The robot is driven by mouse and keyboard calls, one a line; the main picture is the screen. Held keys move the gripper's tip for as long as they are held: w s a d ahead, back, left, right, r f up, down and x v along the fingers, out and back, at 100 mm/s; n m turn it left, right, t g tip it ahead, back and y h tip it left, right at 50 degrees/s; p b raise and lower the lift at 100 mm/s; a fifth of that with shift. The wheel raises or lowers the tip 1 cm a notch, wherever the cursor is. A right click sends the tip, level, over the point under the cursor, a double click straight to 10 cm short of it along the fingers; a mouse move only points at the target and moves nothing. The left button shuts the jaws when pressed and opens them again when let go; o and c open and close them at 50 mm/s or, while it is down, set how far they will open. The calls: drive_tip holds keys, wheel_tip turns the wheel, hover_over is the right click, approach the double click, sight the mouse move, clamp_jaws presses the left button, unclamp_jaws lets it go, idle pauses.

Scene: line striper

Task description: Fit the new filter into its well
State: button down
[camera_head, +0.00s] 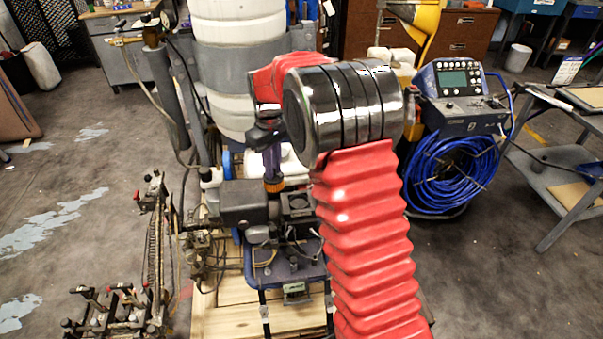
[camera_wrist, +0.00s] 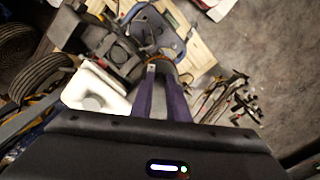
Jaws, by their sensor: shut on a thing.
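My gripper (camera_head: 273,177) points down over the striper's pump unit, its purple fingers shut on a small orange-ringed part that I take to be the filter (camera_head: 274,186). In the wrist view, my gripper (camera_wrist: 167,74) shows two purple fingers reaching forward, with a thin orange edge of the filter (camera_wrist: 161,62) at their tips. Most of the filter is hidden by the fingers or blends into the dark machinery. I cannot make out the well, nor tell whether the filter touches anything below it.
A dark motor housing (camera_head: 243,204) and a black square block (camera_head: 297,204) stand close on either side. A white container (camera_head: 291,166) is just behind. A coiled blue hose (camera_head: 452,172) hangs at the right. Open floor (camera_head: 500,270) lies beyond my red-sleeved arm.

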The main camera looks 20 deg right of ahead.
drive_tip(key=w+d+f+n, duration=0.5)
drive_tip(key=d+f+n, duration=0.1)
drive_tip(key=f+n, duration=0.2)
drive_tip(key=w+d+f+n, duration=0.6)
drive_tip(key=f+n, duration=0.2)
drive_tip(key=shift+f+n, duration=0.25)
drive_tip(key=shift+n, duration=0.05)
drive_tip(key=shift+f, duration=0.2)
drive_tip(key=shift+w+f, duration=0.1)
drive_tip(key=shift+f, duration=2.6)
drive_tip(key=shift+d+f, duration=0.1)
drive_tip(key=shift+f, duration=1.4)
idle(0.8)
drive_tip(key=c, duration=1.6)
unclamp_jaws()
drive_tip(key=shift+c, duration=0.2)
drive_tip(key=o, duration=0.3)
drive_tip(key=shift+w, duration=0.1)
drive_tip(key=shift+o, duration=0.2)
